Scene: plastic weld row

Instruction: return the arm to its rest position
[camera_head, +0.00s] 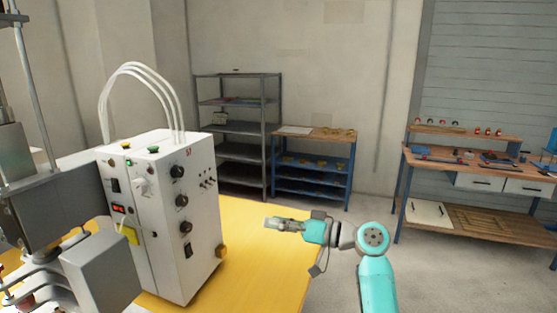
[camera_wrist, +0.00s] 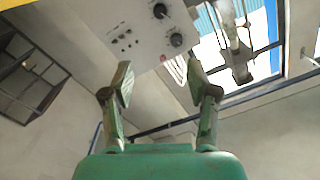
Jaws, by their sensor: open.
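My gripper (camera_head: 268,222) is at the end of my turquoise arm in the head view, pointing left above the yellow table (camera_head: 262,262). In the wrist view my gripper (camera_wrist: 160,85) shows two fingers spread apart, with nothing between them. The white control box (camera_head: 172,215) with black knobs stands on the table to the left of my gripper, with a gap between them. The box also shows at the top of the wrist view (camera_wrist: 135,28).
A grey machine (camera_head: 60,220) stands at the far left. Behind are a metal shelf (camera_head: 238,128), a blue shelf unit (camera_head: 312,170) and a wooden workbench (camera_head: 470,168) at right. White hoses (camera_head: 140,68) arch above the box. The floor (camera_head: 350,215) around my arm is clear.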

